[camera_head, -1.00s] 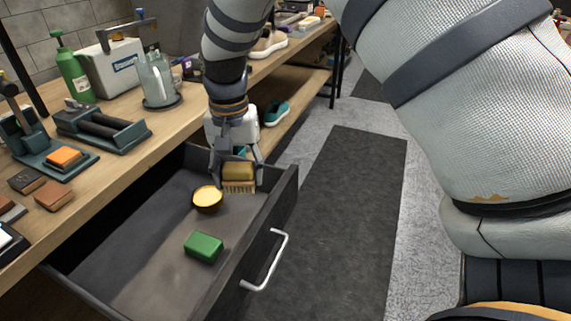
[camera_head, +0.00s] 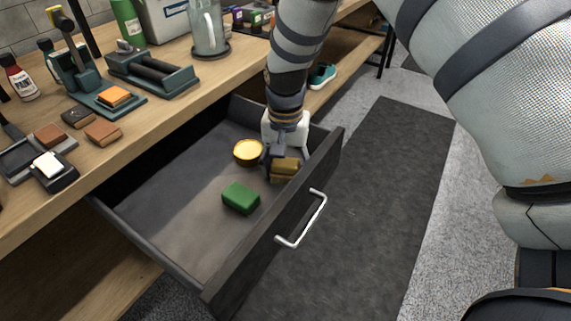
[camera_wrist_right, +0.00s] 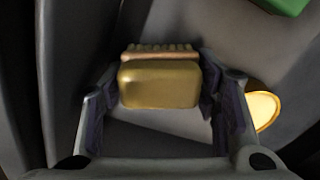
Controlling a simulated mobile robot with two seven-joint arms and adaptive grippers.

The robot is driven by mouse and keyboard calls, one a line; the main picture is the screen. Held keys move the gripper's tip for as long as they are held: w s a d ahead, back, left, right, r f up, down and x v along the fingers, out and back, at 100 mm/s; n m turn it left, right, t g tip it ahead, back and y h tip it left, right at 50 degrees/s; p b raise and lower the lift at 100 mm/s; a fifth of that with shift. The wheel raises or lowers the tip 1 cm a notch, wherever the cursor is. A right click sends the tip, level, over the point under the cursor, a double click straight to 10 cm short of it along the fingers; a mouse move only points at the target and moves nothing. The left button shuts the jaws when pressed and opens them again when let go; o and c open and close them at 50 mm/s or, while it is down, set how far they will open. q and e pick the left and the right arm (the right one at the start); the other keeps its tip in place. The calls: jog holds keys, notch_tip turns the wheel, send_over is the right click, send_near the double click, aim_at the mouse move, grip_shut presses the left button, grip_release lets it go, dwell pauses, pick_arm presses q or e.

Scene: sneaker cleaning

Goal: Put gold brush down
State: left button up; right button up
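The gold brush (camera_head: 285,166) is low inside the open drawer, near its front wall. My right gripper (camera_head: 283,158) reaches down over it. In the right wrist view the brush (camera_wrist_right: 160,84) lies between the two fingers (camera_wrist_right: 160,92), whose pads meet its ends, with its bristles toward the top of the picture. I cannot tell whether the brush touches the drawer floor. My left gripper is not in view.
The dark drawer (camera_head: 165,225) also holds a green block (camera_head: 241,197) and a round yellow tin (camera_head: 248,151) close beside the gripper. Its silver handle (camera_head: 303,222) sticks out in front. The drawer's left part is bare. The wooden bench top (camera_head: 150,130) is crowded with tools.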

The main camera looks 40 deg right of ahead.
aim_at(286, 160)
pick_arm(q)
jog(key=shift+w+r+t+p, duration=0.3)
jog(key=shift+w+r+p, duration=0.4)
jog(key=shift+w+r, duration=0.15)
pick_arm(e)
notch_tip(286, 160, up, 12)
jog(key=shift+r, duration=0.2)
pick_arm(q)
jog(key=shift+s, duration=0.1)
